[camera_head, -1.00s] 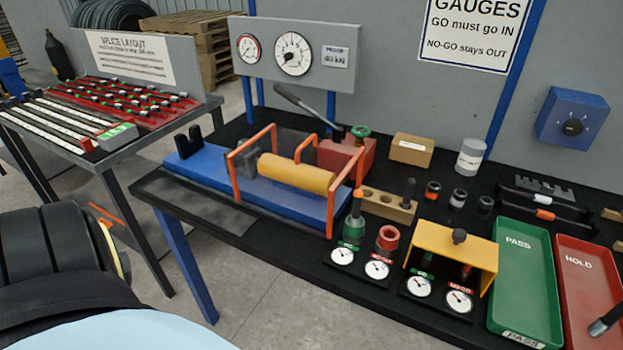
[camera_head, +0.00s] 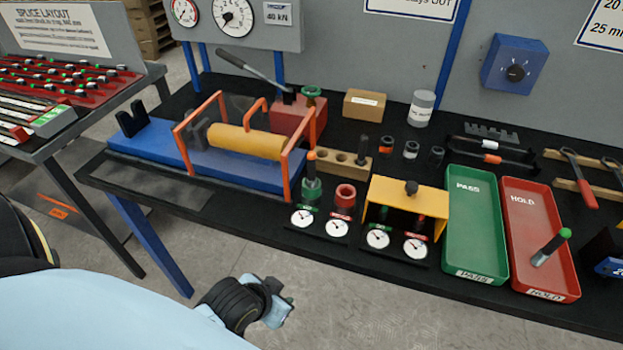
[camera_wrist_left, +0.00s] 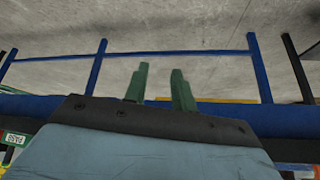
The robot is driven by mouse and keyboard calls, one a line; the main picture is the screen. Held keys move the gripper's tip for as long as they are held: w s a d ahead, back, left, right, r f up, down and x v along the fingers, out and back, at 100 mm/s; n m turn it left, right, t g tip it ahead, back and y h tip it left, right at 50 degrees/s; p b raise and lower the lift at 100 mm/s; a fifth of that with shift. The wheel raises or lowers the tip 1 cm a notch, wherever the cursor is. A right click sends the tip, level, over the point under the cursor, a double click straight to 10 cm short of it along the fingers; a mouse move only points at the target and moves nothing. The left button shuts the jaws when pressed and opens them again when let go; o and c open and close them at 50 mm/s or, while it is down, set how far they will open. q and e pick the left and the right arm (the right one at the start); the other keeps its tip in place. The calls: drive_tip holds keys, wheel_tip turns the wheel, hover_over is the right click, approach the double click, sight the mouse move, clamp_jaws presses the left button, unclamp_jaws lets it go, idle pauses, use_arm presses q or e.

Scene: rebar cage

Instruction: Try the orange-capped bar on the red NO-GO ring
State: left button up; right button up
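The orange-capped bar (camera_head: 311,160) stands upright in the green GO ring (camera_head: 311,190), its lower part hidden inside. The red NO-GO ring (camera_head: 345,195) stands just right of it, with nothing in it that I can see. Each has a dial in front. My left gripper (camera_head: 276,302) is low in front of the bench, well short of the rings. In the left wrist view its two green fingers (camera_wrist_left: 160,82) are apart with nothing between them. My right gripper is not in view.
A yellow cover (camera_head: 405,195) stands over a second ring pair on the right. Green PASS tray (camera_head: 474,215) and red HOLD tray (camera_head: 530,205) lie beyond it; a green-capped bar (camera_head: 551,247) rests in the HOLD tray. A blue press (camera_head: 150,152) with an orange frame is behind left.

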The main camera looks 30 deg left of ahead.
use_arm(q)
wheel_tip(320, 180, up, 6)
drive_tip(key=w+r+t, duration=0.1)
drive_tip(key=t+h, duration=0.1)
drive_tip(key=t, duration=1)
approach(309, 160)
drive_tip(key=w, duration=1.1)
drive_tip(key=shift+d+r, duration=0.15)
drive_tip(key=shift+d, duration=0.2)
drive_tip(key=shift+c, duration=0.5)
clamp_jaws()
